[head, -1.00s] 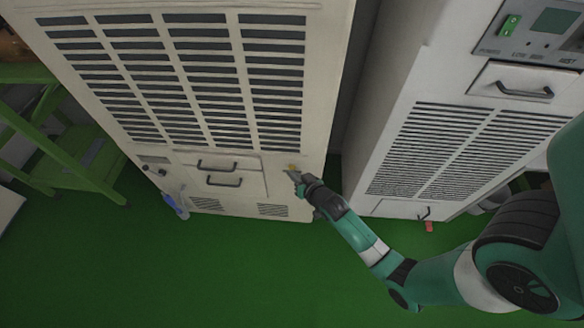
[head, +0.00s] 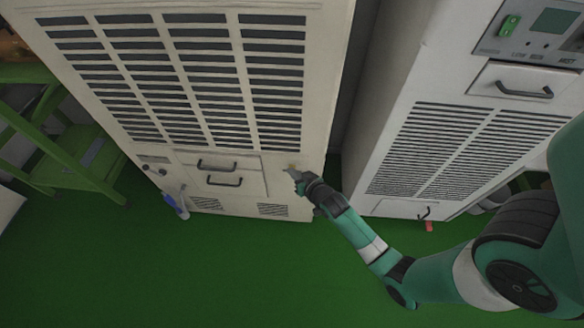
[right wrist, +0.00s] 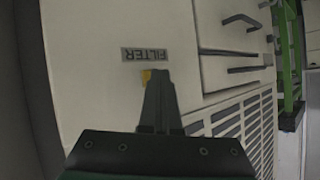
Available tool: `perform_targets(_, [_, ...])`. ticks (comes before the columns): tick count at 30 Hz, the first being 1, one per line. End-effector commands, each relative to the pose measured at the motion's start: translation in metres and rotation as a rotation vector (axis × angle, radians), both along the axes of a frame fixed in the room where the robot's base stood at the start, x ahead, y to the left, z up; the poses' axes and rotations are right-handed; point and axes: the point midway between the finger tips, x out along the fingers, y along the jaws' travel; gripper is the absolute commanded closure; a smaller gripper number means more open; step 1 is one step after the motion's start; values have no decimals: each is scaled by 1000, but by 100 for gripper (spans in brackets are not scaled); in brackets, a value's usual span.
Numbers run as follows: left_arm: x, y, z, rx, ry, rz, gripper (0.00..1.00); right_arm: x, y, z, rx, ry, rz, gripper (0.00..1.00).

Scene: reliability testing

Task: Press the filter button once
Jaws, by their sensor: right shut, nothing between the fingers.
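The filter button is a small yellow button (right wrist: 147,77) under a grey FILTER label (right wrist: 145,55), which reads upside down in the right wrist view. Both are on the beige cabinet's front panel (head: 240,182). My right gripper (head: 291,170) is shut and empty, its tips at the cabinet front right of the two handles. In the right wrist view the shut fingertips (right wrist: 158,74) overlap the button and hide part of it. I cannot tell whether they touch it or whether it is pushed in. My left gripper is not in view.
Two black handles (head: 223,180) stick out of the cabinet left of my right gripper. A second grey cabinet (head: 400,130) stands to the right across a narrow gap. A green shelf (head: 85,160) is at the left. The green floor (head: 200,270) in front is clear.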

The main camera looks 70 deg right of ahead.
Motion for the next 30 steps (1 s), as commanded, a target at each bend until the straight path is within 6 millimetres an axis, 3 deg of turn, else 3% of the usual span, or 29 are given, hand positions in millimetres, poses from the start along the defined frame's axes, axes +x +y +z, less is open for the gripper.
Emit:
perform_targets(21, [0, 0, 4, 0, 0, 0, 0, -4, 16, 0, 0, 0, 1, 100])
perform_targets(30, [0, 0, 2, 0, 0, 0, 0, -11, 44, -1, -1, 1, 4, 100])
